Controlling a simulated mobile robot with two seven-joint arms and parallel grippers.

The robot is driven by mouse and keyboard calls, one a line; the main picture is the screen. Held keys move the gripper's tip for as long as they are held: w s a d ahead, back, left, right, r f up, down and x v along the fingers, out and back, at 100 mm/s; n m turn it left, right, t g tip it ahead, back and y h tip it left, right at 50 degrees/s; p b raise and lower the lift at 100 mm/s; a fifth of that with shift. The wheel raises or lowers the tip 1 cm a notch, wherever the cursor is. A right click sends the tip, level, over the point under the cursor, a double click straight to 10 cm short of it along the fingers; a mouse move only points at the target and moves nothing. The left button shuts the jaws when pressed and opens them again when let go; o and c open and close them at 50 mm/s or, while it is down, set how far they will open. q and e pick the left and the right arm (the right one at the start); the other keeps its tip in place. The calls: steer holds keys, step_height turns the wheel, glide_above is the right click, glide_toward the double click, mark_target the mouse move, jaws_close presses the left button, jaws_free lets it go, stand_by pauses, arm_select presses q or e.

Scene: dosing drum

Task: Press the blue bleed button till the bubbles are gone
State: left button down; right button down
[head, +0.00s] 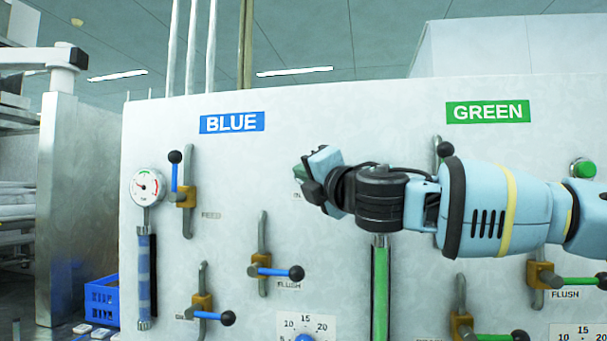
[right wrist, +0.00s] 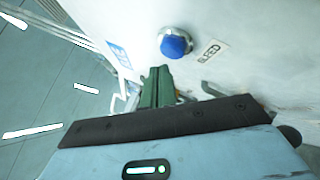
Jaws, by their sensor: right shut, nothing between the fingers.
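The blue bleed button (right wrist: 175,44) shows in the right wrist view as a round blue cap in a pale collar on the white panel. A small label (right wrist: 211,52) sits beside it. My right gripper (right wrist: 160,72) has its green fingers shut and empty, with the tips just short of the button; a gap shows between them. In the head view my right gripper (head: 302,172) is in front of the panel and hides the button. A blue sight tube (head: 147,275) with paler bands stands under a gauge (head: 147,187); single bubbles are too small to tell. My left gripper is out of view.
The white panel (head: 225,160) carries a BLUE sign (head: 232,123) and a GREEN sign (head: 488,111). Several levers stick out, including the blue FEED lever (head: 175,180) and blue FLUSH lever (head: 275,271). A green button (head: 583,168) is at the right. A blue crate (head: 102,300) stands lower left.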

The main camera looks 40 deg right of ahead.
steer(key=shift+w+d, duration=0.15)
stand_by(0.8)
steer(key=shift+w+d, duration=0.15)
steer(key=shift+w+d, duration=0.3)
steer(key=shift+d, duration=0.1)
stand_by(1.1)
stand_by(0.3)
steer(key=shift+s+a, duration=0.6)
steer(key=shift+a, duration=0.1)
stand_by(0.3)
steer(key=shift+w+d, duration=0.3)
